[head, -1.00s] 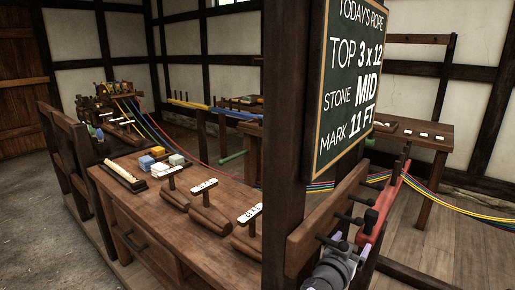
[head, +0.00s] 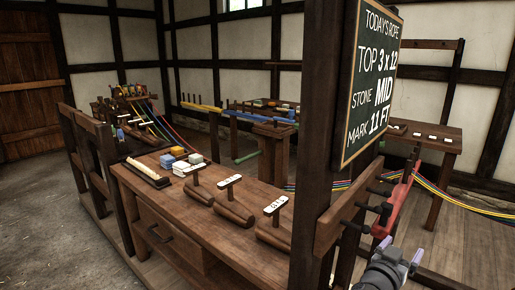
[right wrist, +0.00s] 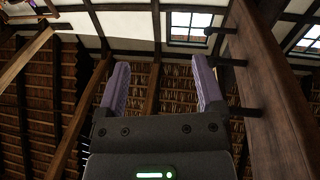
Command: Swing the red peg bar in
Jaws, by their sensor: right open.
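The red peg bar (head: 397,205) stands at the right in the head view, angled away from the dark post, with a dark knob near its lower end. Coloured strands run past its upper end. My right gripper (head: 403,252) is just below the bar's near end, open, with nothing between its fingers. In the right wrist view its two purple fingers (right wrist: 160,90) are spread apart and point up toward the roof. The red bar does not show in that view. My left gripper is not in view.
A wooden rail with dark pegs (head: 345,215) is fixed to the post (head: 318,150), left of my right gripper; a pegged beam (right wrist: 262,90) fills the right of the wrist view. A chalkboard (head: 370,85) hangs above. A bench (head: 190,215) with wooden tools stands left.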

